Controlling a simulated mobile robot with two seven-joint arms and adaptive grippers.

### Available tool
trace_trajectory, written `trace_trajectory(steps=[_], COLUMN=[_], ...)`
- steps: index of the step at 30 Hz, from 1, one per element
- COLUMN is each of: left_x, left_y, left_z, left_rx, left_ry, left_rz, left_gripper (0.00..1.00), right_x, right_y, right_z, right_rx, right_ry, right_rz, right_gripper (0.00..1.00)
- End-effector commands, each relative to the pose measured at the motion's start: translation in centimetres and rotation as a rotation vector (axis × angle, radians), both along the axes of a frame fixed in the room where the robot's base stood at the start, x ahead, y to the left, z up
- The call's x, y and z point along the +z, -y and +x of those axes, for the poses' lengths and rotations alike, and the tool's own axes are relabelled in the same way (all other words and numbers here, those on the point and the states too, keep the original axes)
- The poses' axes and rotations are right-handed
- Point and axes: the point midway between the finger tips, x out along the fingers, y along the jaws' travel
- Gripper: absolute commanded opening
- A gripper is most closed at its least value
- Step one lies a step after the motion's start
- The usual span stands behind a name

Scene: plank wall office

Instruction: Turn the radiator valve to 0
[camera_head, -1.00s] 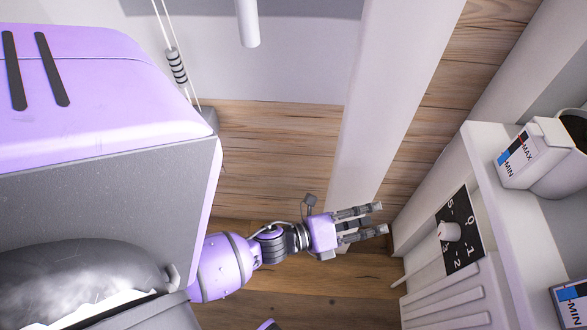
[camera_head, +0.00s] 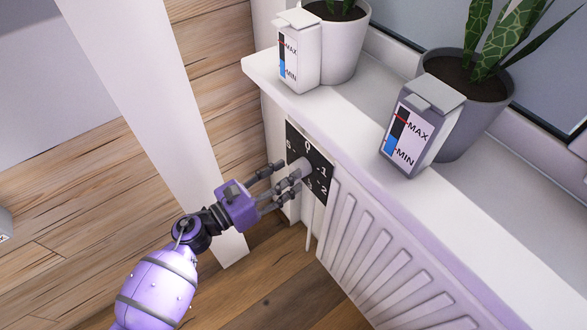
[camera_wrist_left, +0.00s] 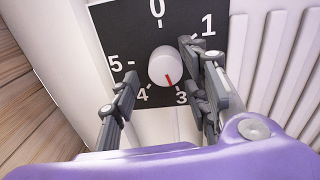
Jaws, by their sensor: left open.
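The radiator valve is a round white knob (camera_wrist_left: 163,66) in front of a black dial plate (camera_wrist_left: 110,35) with white numbers. In the left wrist view, its red mark points down and slightly right, between 4 and 3 and nearer 3; the 0 is at the top. In the head view, the knob (camera_head: 300,166) is partly behind my fingers. My left gripper (camera_head: 285,173) is open at the knob, with one finger to its left and two to its right in the wrist view. I cannot tell whether any finger touches it. My right gripper is not in view.
A ribbed white radiator (camera_head: 390,260) stands right of the dial, under a white sill (camera_head: 470,225). The sill bears potted plants and white (camera_head: 298,50) and grey (camera_head: 422,125) level boxes. A white post (camera_head: 150,90) rises left of my gripper. The wooden floor (camera_head: 270,290) below is clear.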

Motion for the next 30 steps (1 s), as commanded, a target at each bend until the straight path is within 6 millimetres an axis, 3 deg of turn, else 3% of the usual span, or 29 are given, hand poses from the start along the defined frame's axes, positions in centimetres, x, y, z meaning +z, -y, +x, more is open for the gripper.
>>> trace_trajectory(steps=[7, 17, 26, 30], left_x=[0.0, -0.1, 0.0, 0.0], left_y=[2.3, 2.6, 2.6, 2.5], left_z=[1.8, 2.0, 2.1, 2.1], left_rx=[0.0, 0.001, 0.003, 0.005], left_ry=[-0.001, -0.002, -0.002, -0.003], left_rz=[-0.002, -0.002, -0.001, -0.002], left_gripper=[0.42, 0.42, 0.03, 0.03], right_x=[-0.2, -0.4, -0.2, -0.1], right_y=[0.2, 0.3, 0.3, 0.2], right_z=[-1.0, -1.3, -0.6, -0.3], right_rx=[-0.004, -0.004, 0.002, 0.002], right_ry=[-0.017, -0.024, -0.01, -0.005], right_rz=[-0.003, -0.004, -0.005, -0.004], right_gripper=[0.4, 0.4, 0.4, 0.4])
